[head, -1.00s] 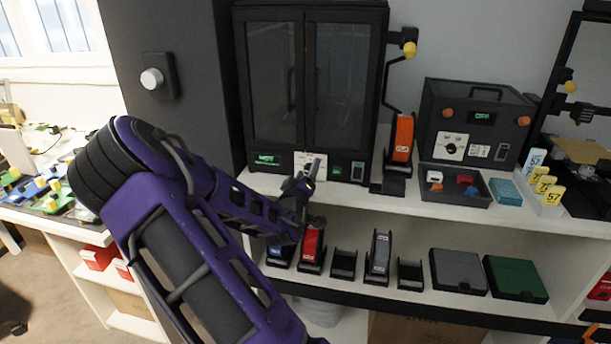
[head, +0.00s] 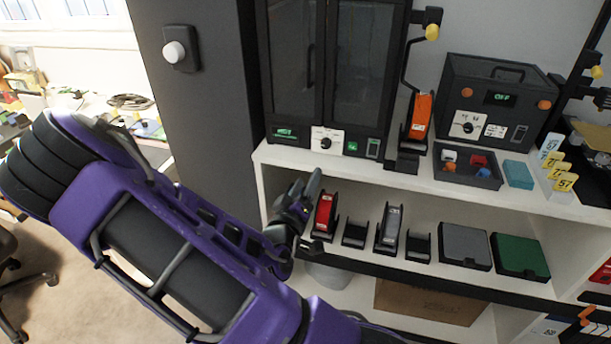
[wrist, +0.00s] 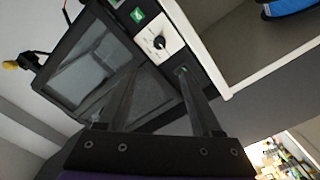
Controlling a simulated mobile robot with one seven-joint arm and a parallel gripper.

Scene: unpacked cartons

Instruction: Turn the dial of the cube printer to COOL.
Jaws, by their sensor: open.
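The cube printer (head: 330,70) appears to be the tall black cabinet with two glass doors on the white upper shelf. Its round dial (head: 326,139) sits on a white plate low on the front, right of a small green display (head: 286,133) too blurred to read. In the wrist view the dial (wrist: 159,42) shows a dark pointer on its light plate, just beyond the fingertips. My gripper (head: 311,187) is open and empty, below and slightly left of the dial in the head view. In the wrist view my gripper (wrist: 156,72) has its two fingers apart, not visibly touching the dial.
A black box (head: 495,105) with another dial and a display reading OFF stands to the right. A parts tray (head: 468,178) is in front of the box.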

